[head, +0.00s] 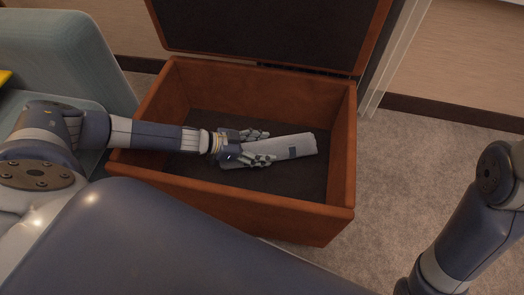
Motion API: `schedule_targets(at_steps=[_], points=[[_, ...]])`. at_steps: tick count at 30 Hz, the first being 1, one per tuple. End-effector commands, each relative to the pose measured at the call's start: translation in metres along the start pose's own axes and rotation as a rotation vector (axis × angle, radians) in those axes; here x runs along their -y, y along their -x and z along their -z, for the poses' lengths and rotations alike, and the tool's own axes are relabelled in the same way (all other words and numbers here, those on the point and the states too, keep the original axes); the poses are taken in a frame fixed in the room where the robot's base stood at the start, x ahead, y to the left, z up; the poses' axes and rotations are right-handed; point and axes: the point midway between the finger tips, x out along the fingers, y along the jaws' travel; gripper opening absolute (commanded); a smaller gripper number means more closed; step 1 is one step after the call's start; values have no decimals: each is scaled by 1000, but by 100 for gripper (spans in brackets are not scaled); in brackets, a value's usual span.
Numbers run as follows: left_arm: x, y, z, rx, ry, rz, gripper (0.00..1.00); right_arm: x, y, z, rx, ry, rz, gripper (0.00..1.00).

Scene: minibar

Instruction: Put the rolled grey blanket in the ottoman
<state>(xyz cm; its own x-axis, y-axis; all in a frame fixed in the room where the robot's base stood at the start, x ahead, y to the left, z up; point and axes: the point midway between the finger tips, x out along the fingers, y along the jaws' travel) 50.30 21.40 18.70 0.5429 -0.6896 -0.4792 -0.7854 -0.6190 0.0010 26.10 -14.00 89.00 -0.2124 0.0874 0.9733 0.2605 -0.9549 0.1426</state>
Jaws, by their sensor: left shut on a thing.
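The ottoman (225,205) is a reddish-brown box with a dark inside. Its hinged lid (270,28) stands open at the back. The rolled grey blanket (298,145) is within the box opening, lying lengthwise left to right, with a small dark patch on its side. My left gripper (270,146) reaches in over the left wall and is shut on the blanket, a finger on each side. I cannot tell whether the blanket touches the ottoman's floor. My right arm shows at the right edge, but its gripper is out of view.
A grey-green sofa (62,50) stands close to the ottoman's left side. A pale vertical panel edge (398,55) is at the right of the lid. The carpet (410,165) right of the ottoman is clear.

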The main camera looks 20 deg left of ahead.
Motion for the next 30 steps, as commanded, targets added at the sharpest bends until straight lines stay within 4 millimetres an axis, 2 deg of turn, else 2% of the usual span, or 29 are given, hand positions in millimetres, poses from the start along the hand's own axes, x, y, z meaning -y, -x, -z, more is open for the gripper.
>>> schedule_targets(at_steps=[12,13,15,26,30], points=[[0,-3,-4,-2,0,0,29,1,-1,1,-6,1,2,0],[0,-2,-4,0,0,0,69,0,-2,1,-6,1,3,0],[0,-2,-4,0,0,0,83,0,-2,1,-6,1,3,0],[0,-2,-3,0,0,0,83,1,-2,2,-6,0,3,0],[0,8,0,2,1,1,83,0,-8,1,-11,0,2,0]])
